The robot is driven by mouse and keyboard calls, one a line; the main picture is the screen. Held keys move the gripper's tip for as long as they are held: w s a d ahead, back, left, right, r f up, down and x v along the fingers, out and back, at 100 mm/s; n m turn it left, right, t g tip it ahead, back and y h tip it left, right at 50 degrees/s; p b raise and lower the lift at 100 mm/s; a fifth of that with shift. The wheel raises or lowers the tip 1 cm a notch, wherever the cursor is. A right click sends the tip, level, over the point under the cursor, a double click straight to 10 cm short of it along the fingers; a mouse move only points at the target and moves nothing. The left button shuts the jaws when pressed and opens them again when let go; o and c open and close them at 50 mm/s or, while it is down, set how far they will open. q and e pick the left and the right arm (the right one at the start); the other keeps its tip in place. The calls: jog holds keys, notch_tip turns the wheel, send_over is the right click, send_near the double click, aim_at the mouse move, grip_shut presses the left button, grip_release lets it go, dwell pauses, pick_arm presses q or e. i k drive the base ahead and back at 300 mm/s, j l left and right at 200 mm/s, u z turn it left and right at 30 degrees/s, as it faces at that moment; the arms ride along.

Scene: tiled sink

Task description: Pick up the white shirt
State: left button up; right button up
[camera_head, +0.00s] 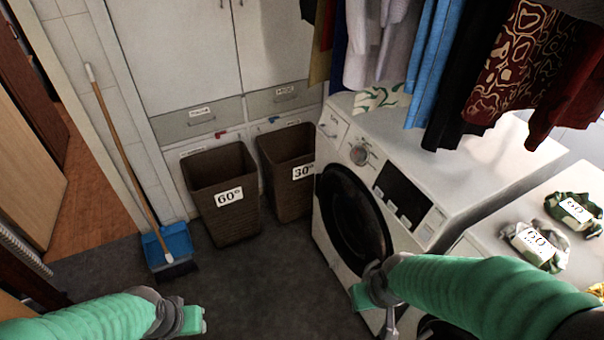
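Whitish, pale grey garments (364,45) hang at the top middle among other hanging clothes, above the washing machine. I cannot tell which of them is the white shirt, or whether it is one of these. My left gripper (192,320) is low over the dark floor at the bottom left, far from the clothes. My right gripper (372,300) is in front of the washing machine (475,170), below its round door and well below the hanging clothes. I see nothing held in either gripper, and their finger openings are not clear.
Two brown bins, labelled 60 (225,215) and 30 (287,190), stand by the cabinet (180,50). A broom (120,150) and blue dustpan (168,243) lean at the left. Folded camouflage bundles (535,245) lie on the right machine. The middle floor (250,275) is clear.

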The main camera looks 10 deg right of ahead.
aim_at(542, 244)
jog(key=z, duration=1.95)
